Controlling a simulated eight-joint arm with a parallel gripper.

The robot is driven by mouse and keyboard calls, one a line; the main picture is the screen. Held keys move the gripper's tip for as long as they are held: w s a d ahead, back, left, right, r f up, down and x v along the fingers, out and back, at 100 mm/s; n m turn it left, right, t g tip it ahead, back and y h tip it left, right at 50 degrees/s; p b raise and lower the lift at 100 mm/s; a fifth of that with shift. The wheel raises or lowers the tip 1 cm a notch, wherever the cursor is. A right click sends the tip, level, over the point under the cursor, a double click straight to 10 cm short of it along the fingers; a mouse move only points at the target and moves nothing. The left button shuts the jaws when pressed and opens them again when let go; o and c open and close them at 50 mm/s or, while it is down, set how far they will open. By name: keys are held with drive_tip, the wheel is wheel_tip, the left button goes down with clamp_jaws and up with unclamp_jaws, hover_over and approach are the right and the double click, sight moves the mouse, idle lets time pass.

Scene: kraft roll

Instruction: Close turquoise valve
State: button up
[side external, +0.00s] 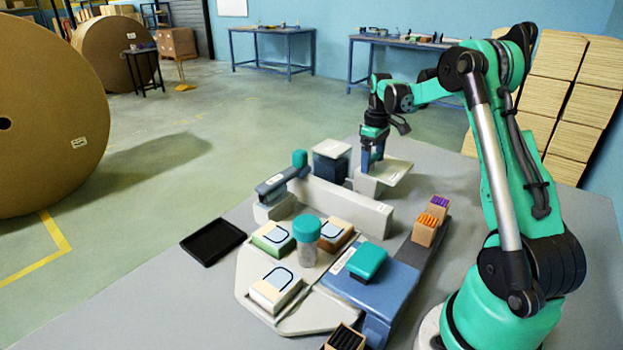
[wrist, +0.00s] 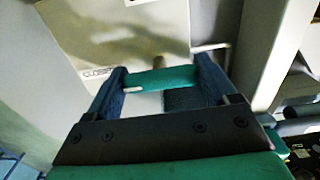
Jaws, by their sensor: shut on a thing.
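My gripper (wrist: 160,75) is shut on the turquoise valve handle (wrist: 158,79), a short bar that spans between the two dark blue fingers in the wrist view. A small brownish stub (wrist: 159,62) shows just beyond the handle. A pale plate (wrist: 125,35) lies behind it, with a small printed label (wrist: 98,72) that seems to read "CLOSED". In the side view, my gripper (side external: 372,165) points down at the pale plate (side external: 395,172) on a light block. The valve handle is hidden there by the fingers.
A long light wall piece (side external: 345,208) stands in front of the plate. A dark box with a pale lid (side external: 332,160) is to its left. A turquoise-lidded jar (side external: 306,240), several pale blocks and a turquoise knob (side external: 367,261) stand nearer. A black tray (side external: 213,242) lies left.

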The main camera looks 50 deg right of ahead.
sight(373, 156)
idle(0.3)
drive_tip(key=o, duration=1.1)
drive_tip(key=shift+r, duration=2.8)
drive_tip(key=w+a+r+t+h, duration=0.1)
drive_tip(key=w+a+r+t, duration=0.15)
drive_tip(key=a, duration=0.75)
drive_tip(key=s+a+t, duration=0.1)
drive_tip(key=s+a, duration=0.1)
drive_tip(key=a, duration=0.4)
drive_tip(key=s+a+f+t, duration=0.1)
drive_tip(key=s+a+t, duration=0.1)
drive_tip(key=a, duration=0.4)
drive_tip(key=s+a+t+y, duration=0.1)
drive_tip(key=s+a, duration=0.2)
drive_tip(key=a, duration=0.3)
drive_tip(key=shift+s+a+f+t, duration=0.15)
drive_tip(key=shift+a+t, duration=0.1)
drive_tip(key=shift+t, duration=0.1)
